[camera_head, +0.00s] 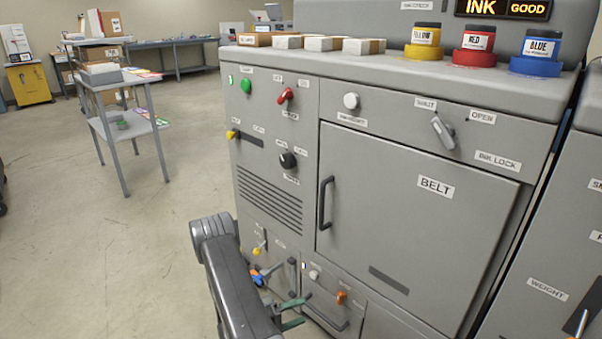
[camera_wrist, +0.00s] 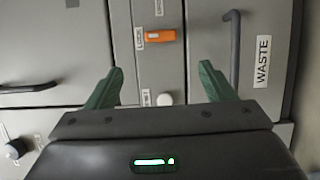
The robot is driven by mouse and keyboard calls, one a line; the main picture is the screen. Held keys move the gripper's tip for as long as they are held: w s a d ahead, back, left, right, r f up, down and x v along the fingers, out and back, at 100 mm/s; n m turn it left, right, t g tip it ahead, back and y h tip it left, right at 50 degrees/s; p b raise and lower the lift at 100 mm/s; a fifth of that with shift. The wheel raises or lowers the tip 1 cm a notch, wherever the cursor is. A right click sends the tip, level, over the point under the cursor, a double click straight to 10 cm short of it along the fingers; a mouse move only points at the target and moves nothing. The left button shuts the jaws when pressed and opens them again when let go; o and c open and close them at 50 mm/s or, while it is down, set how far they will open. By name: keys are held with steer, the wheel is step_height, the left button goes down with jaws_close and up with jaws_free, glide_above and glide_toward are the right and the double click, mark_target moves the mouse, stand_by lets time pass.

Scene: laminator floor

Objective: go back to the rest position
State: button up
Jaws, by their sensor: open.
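My gripper (camera_head: 300,310) is low in front of the grey machine's lower panel, with its green fingers pointing at the panel. In the wrist view my gripper (camera_wrist: 160,75) has its two fingers wide apart with nothing between them. Ahead of the fingers are an orange latch (camera_wrist: 155,36) beside a "LOCK" label and a white button (camera_wrist: 165,99). In the head view the orange latch (camera_head: 341,297) and white button (camera_head: 313,274) sit just beyond my gripper. I cannot tell how far the fingertips are from the panel.
A "WASTE" door (camera_wrist: 262,62) with a dark handle (camera_wrist: 233,50) is right of the fingers. The large "BELT" door (camera_head: 420,220) is shut. Ink bottles (camera_head: 475,42) and boxes (camera_head: 320,43) stand on top of the machine. A small table (camera_head: 130,125) stands left; floor between is clear.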

mark_target(338, 299)
steer(key=b+x, duration=0.2)
steer(key=x, duration=1.1)
steer(key=shift+s+d, duration=0.15)
steer(key=shift+d, duration=0.05)
steer(key=shift+a+r+m+y+p, duration=0.1)
steer(key=shift+m+y+p, duration=0.1)
steer(key=shift+m, duration=0.25)
steer(key=shift+a+r+m+y+p, duration=0.1)
steer(key=shift+r+m+y+p, duration=0.1)
steer(key=shift+m, duration=0.25)
steer(key=m+y+p, duration=0.1)
steer(key=m, duration=0.1)
steer(key=m+y+p, duration=0.1)
steer(key=m, duration=0.2)
steer(key=shift+s+d+r+y, duration=0.1)
steer(key=shift+s+d+y, duration=0.05)
steer(key=shift+y, duration=0.15)
steer(key=m+t+y, duration=0.1)
steer(key=m, duration=0.2)
steer(key=shift+s+d+m+y, duration=0.1)
steer(key=shift+m+y, duration=0.2)
steer(key=shift+y, duration=0.1)
steer(key=shift+s+d+m+t+y, duration=0.15)
steer(key=shift+m+t+y, duration=0.65)
steer(key=shift+m, duration=0.8)
steer(key=shift+r, duration=0.15)
